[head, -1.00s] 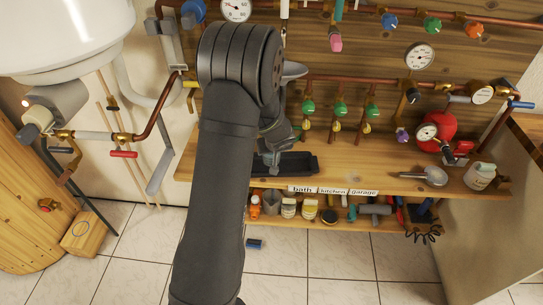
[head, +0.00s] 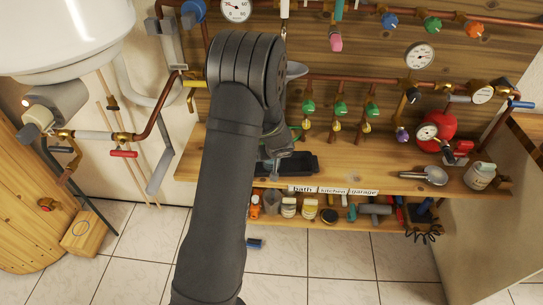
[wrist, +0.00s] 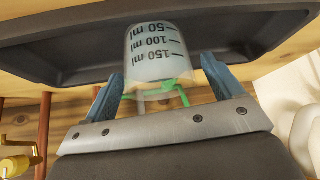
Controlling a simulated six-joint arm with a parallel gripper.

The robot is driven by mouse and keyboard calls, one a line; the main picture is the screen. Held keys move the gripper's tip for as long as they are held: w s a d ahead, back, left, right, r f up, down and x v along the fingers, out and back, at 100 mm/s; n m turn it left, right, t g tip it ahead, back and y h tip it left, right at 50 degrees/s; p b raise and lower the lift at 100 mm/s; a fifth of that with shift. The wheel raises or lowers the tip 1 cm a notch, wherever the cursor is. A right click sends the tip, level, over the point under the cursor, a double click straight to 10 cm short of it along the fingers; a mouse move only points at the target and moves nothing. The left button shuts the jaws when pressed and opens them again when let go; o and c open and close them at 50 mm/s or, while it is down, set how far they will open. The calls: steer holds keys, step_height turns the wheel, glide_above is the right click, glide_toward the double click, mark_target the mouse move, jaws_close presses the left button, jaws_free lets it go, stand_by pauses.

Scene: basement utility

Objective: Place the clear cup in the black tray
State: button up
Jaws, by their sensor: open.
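The clear cup (wrist: 155,52) with black volume marks shows in the wrist view against the black tray (wrist: 60,50). Its base end overlaps the tray's dark interior, and it appears to stand in the tray. My gripper (wrist: 161,75) is open, with one blue-grey finger on each side of the cup's rim end and a visible gap to each side. In the head view, the tray (head: 302,164) lies on the wooden shelf, and my gripper (head: 272,163) is at its left part. My arm hides much of that area, and I cannot make out the cup there.
Copper pipes with green valves (head: 341,108) run behind the shelf (head: 400,183). A metal scoop-like item (head: 428,176) and a white bottle (head: 479,176) stand at the right. Labels (head: 333,190) line the front edge. Several items fill the lower shelf.

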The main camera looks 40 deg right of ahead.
steer(key=shift+r, duration=0.25)
steer(key=v, duration=1.2)
steer(key=shift+f, duration=0.2)
steer(key=x, duration=1.2)
steer(key=shift+r, duration=0.1)
